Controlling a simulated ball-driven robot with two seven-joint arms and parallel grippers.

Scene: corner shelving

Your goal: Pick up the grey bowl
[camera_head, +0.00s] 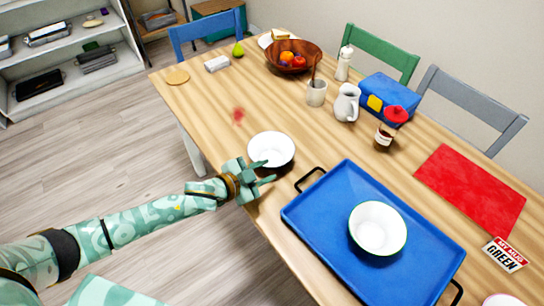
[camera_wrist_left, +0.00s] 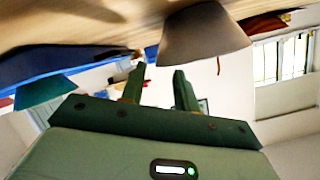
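The grey bowl (camera_head: 271,148), pale and empty, stands upright on the wooden table near its front edge, left of the blue tray. In the left wrist view, its grey outer side (camera_wrist_left: 205,38) shows large, just beyond the fingertips and mostly to the right. My left gripper (camera_head: 268,172) is at the bowl's near side, overlapping its lower edge in the head view. The fingers (camera_wrist_left: 155,74) are open with nothing between them; whether one touches the bowl I cannot tell. My right gripper is out of view.
The blue tray (camera_head: 322,213) holds a white bowl with a green rim (camera_head: 378,228). Farther back are a grey cup (camera_head: 316,94), a white jug (camera_head: 346,103), a jar (camera_head: 383,138) and a wooden fruit bowl (camera_head: 274,57). A red mat (camera_head: 470,190) lies right. The table left of the grey bowl is mostly clear.

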